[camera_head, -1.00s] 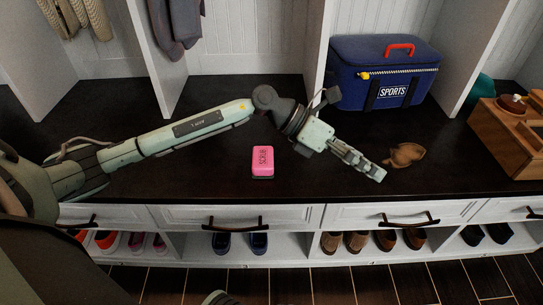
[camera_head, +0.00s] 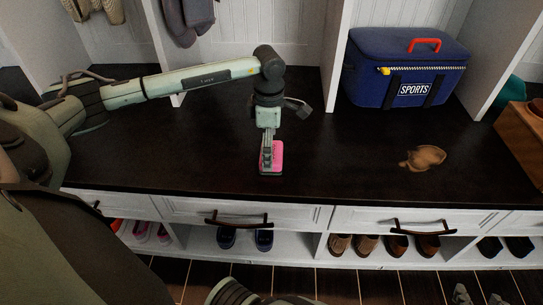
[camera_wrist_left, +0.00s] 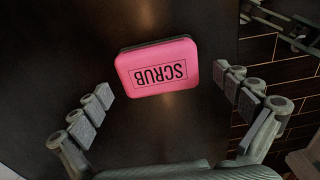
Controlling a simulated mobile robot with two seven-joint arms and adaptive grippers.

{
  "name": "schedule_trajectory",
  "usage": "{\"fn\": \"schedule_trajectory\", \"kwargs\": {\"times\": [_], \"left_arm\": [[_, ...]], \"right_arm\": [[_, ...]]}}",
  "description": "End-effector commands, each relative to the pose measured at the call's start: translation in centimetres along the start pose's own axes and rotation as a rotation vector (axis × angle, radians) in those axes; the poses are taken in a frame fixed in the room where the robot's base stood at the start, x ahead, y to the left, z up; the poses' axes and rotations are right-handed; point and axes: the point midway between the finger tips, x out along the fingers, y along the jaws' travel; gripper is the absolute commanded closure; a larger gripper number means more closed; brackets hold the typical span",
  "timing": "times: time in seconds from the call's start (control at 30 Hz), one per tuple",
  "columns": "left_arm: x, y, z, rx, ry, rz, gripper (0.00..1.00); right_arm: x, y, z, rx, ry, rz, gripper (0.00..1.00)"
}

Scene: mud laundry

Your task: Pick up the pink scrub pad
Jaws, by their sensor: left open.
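The pink scrub pad (camera_head: 278,152) lies flat on the dark bench top, near its front edge. It has a dark underside and the word SCRUB on top. My left gripper (camera_head: 267,158) points down over the pad and partly hides it in the head view. In the left wrist view the pad (camera_wrist_left: 157,68) shows whole, ahead of the open left fingers (camera_wrist_left: 162,98), with one finger to each side and clear gaps between. My right gripper (camera_head: 478,297) shows at the bottom right of the head view, its fingertips apart, away from the pad.
A blue sports bag (camera_head: 405,70) stands on the bench at the back right. A brown leaf-shaped item (camera_head: 424,157) lies right of the pad, and a wooden box (camera_head: 525,140) is at the right edge. Shoes (camera_head: 383,245) sit in cubbies below. The bench around the pad is clear.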

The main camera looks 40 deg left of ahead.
Motion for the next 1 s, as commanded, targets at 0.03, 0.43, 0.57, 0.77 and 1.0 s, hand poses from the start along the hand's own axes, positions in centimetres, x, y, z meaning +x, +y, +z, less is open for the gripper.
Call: {"fn": "schedule_trajectory", "kwargs": {"times": [0.03,0.43,0.57,0.77,1.0], "left_arm": [[0.87,0.02,-0.1,-0.002,0.002,-0.001,0.0],[1.68,0.06,-0.06,-0.001,0.0,0.001,0.12],[1.66,0.07,-0.05,-0.001,0.0,0.001,0.29],[1.64,0.08,-0.04,-0.001,-0.001,0.001,0.48],[1.45,0.1,-0.03,-0.001,-0.001,0.002,0.49]], "right_arm": [[0.07,-0.14,-0.19,0.001,0.01,-0.003,0.6],[0.08,-0.26,-0.63,0.001,0.028,-0.006,0.6],[0.08,-0.27,-0.61,0.001,0.027,-0.006,0.6],[0.08,-0.27,-0.58,0.001,0.026,-0.006,0.6],[0.07,-0.27,-0.57,0.001,0.025,-0.006,0.6]]}}
